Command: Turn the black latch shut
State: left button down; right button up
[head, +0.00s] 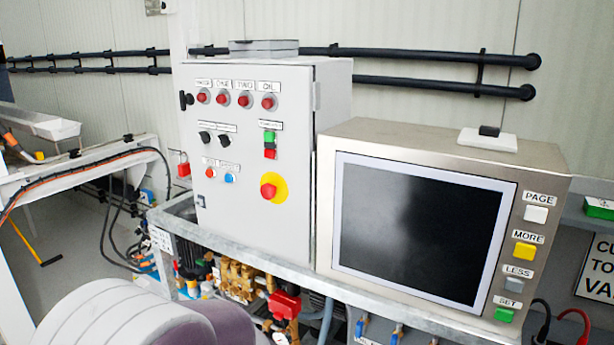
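A small black latch (186,99) sticks out at the upper left edge of the light grey control cabinet (245,235) in the head view. It is small in the picture, and I cannot tell its exact turn position. The cabinet door looks flush with its frame. Neither of my grippers shows. A rounded white and purple-grey form at the bottom left looks like part of my own arm, well below the latch.
A steel monitor box (420,140) with a dark screen stands to the cabinet's right. Below are brass pump parts (238,280) and a red valve part (284,304). A red padlock (183,166) hangs left of the cabinet. Black pipes (430,85) run along the wall behind.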

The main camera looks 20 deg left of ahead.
aim_at(182, 93)
jog(key=i+j+u, duration=0.25)
jog(key=j+u, duration=0.15)
jog(key=i+j+u, duration=0.3)
jog(key=u, duration=0.15)
jog(key=i+j+u, duration=0.4)
